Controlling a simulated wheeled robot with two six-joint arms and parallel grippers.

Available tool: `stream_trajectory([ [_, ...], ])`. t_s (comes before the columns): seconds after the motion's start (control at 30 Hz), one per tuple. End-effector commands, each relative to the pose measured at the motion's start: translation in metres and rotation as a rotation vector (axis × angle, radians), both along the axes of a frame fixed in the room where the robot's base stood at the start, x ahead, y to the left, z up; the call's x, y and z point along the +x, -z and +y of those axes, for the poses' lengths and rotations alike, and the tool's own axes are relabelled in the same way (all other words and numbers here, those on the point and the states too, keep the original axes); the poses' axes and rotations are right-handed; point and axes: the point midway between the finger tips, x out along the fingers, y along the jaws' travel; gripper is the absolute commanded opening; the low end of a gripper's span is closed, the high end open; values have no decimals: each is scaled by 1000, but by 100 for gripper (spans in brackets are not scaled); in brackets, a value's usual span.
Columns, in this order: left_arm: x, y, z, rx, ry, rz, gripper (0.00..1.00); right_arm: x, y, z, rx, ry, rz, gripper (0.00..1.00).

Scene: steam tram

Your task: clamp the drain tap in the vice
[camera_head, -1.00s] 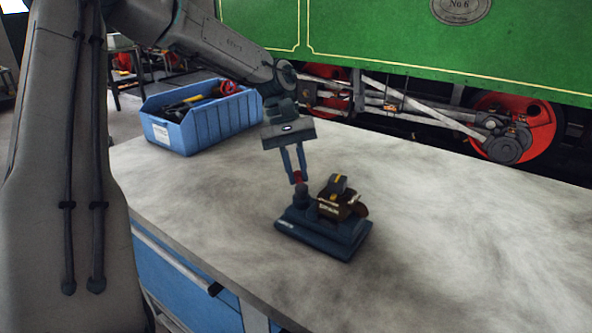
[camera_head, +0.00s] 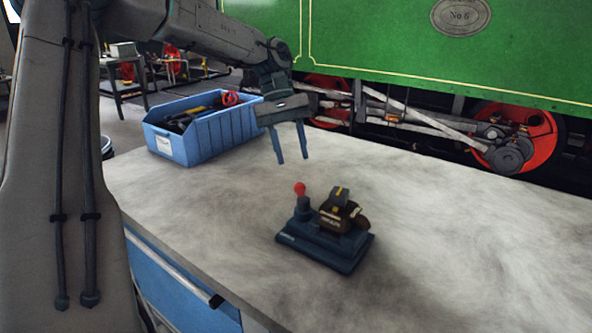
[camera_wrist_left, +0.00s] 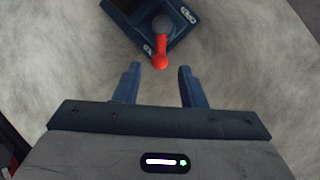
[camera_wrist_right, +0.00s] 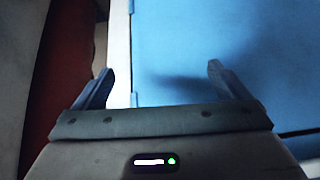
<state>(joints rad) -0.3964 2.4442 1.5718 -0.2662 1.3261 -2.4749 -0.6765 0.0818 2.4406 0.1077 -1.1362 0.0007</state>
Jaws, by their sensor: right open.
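The vice is a dark blue block (camera_head: 325,248) on the bench, with a red-knobbed lever (camera_head: 300,189) standing up at its left side. A dark brown and black piece with a yellow stripe (camera_head: 338,208) sits on top of the vice; I cannot tell whether this is the drain tap or how firmly it is held. My left gripper (camera_head: 292,160) is open and empty, above and behind the lever. In the left wrist view the red knob (camera_wrist_left: 161,61) lies beyond the parted fingers, apart from them. My right gripper (camera_wrist_right: 161,80) is open and empty, facing a blue panel.
The grey bench top (camera_head: 450,220) is clear right of the vice. A blue bin (camera_head: 215,130) with tools stands at the back left. The green tram (camera_head: 400,45) with red wheels is behind the bench. Blue panels (camera_wrist_right: 220,50) fill much of the right wrist view.

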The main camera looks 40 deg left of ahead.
Motion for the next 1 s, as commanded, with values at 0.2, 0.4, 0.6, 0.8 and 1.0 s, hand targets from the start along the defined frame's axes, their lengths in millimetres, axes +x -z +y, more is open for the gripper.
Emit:
stream_trajectory([
  [0.2,4,-27,12,1,1,0,37,-1,-3,-3,-14,-3,20,95],
  [0.4,4,-33,15,1,1,0,37,2,-5,-5,-24,-8,16,95],
  [0.6,4,-32,15,1,1,0,37,4,-6,-4,-23,-8,12,95],
  [0.8,4,-32,15,1,1,0,37,3,-5,-4,-18,-6,15,95],
  [1.0,4,-43,15,1,1,0,37,0,7,-5,-21,3,54,95],
])
